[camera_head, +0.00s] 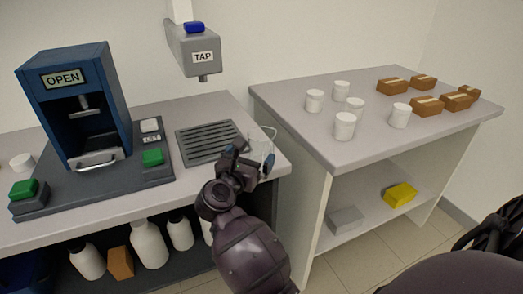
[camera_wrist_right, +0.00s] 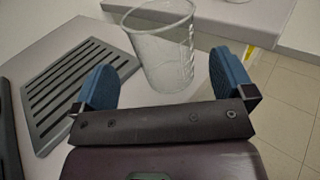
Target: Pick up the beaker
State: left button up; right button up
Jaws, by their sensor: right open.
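The clear beaker (camera_head: 262,143) stands upright near the right front corner of the left counter, just right of the drain grate. It also shows in the right wrist view (camera_wrist_right: 162,52), between and slightly beyond the two blue fingers. My right gripper (camera_head: 246,163) is open, with its fingers toward the beaker. In the right wrist view my right gripper (camera_wrist_right: 168,85) has one finger on each side of the beaker's lower part, with no clear contact. In the head view the gripper hides part of the beaker. My left gripper is not in view.
The drain grate (camera_head: 208,142) lies under the grey tap (camera_head: 196,52). The blue machine (camera_head: 72,100) marked OPEN stands at left. A gap separates this counter from the right table (camera_head: 283,98), which holds several white cups and brown boxes. White bottles (camera_head: 149,245) stand below.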

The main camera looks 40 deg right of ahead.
jog(key=shift+f+x, duration=0.15)
jog(key=shift+x, duration=1.3)
jog(key=shift+f+x, duration=0.15)
jog(key=shift+x, duration=1.3)
jog(key=shift+s, duration=0.1)
jog(key=c, duration=1)
